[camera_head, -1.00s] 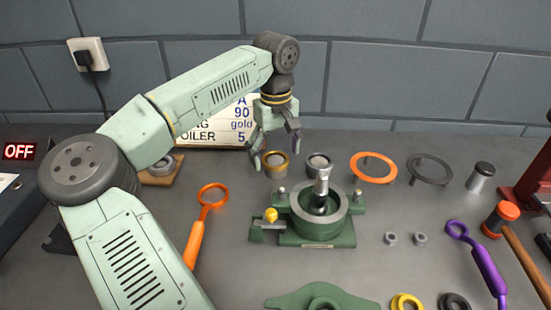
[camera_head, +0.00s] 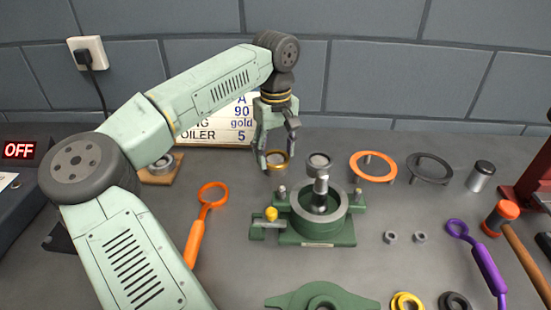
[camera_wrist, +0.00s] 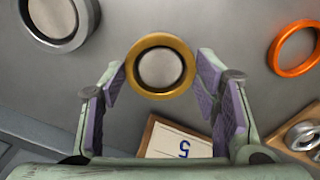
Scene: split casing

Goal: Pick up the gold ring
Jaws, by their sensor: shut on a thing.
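The gold ring (camera_head: 277,168) stands on the bench below the sign, around a pale round centre. In the wrist view the gold ring (camera_wrist: 160,93) sits between the fingertips, its pale centre facing the camera. My gripper (camera_head: 278,160) reaches down to it from above, with one finger on each side. In the wrist view my gripper (camera_wrist: 160,70) has its purple pads at the ring's left and right edges, shut on it. The ring looks still at bench height; I cannot tell if it is clear of the surface.
A silver ring (camera_head: 319,158) stands close to the right. A green casing (camera_head: 318,240) with a metal shaft is in front. An orange ring (camera_head: 372,178) and a dark ring lie further right. The sign (camera_head: 190,137) stands behind my gripper.

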